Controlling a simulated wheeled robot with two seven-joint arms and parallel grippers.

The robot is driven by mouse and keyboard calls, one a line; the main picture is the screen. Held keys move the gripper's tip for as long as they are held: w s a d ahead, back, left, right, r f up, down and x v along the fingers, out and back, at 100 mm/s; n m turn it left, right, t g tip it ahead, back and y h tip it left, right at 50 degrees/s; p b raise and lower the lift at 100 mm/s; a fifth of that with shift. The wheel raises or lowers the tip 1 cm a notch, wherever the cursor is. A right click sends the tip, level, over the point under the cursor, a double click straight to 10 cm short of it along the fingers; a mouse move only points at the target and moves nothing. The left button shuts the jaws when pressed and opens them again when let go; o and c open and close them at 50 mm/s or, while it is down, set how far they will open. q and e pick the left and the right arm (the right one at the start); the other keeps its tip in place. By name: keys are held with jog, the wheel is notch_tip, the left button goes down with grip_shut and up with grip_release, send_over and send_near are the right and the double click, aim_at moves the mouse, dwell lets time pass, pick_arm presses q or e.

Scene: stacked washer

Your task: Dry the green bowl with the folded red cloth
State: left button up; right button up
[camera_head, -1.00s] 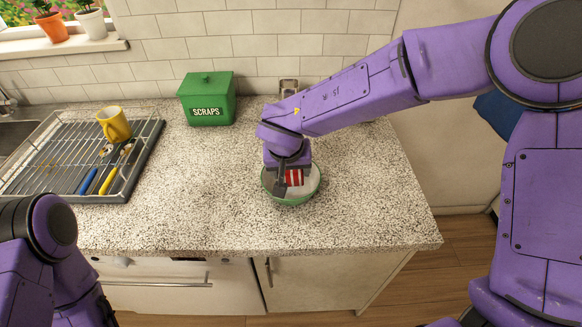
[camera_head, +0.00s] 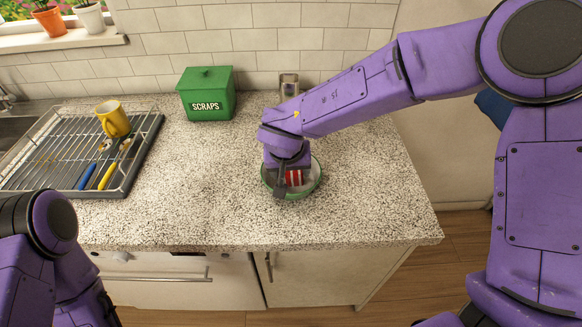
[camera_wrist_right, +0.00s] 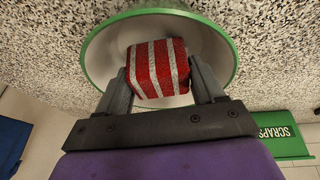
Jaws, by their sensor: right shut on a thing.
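The green bowl (camera_head: 313,186) stands upright on the speckled counter, with a green rim and a pale inside. Its rim also shows in the right wrist view (camera_wrist_right: 226,38). The folded red cloth (camera_wrist_right: 157,68) has white stripes. My right gripper (camera_head: 287,187) is shut on the cloth, one finger on each side, and holds it inside the bowl. The cloth (camera_head: 294,177) is partly hidden by the gripper in the head view. Whether it touches the bowl's inner surface is hard to tell. My left arm shows at the lower left, but its gripper is not visible.
A drying rack (camera_head: 136,168) with a yellow mug (camera_head: 114,119) and utensils stands at the left. A green scraps box (camera_head: 207,95) and a metal object (camera_head: 289,84) stand near the tiled wall. The counter around the bowl is mostly clear.

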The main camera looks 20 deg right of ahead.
jog(key=shift+f, duration=0.3)
jog(key=shift+r, duration=0.1)
jog(key=shift+s+d+r+p, duration=0.1)
jog(key=shift+s+p, duration=0.15)
jog(key=shift+p, duration=0.15)
jog(key=shift+s+d, duration=0.15)
jog(key=shift+s, duration=0.1)
jog(key=shift+w+p, duration=0.1)
jog(key=shift+p, duration=0.25)
jog(key=shift+w+d+p, duration=0.2)
jog(key=shift+w+p, duration=0.3)
jog(key=shift+p, duration=0.15)
jog(key=shift+w, duration=0.2)
jog(key=shift+a+p, duration=0.2)
jog(key=shift+p, duration=0.1)
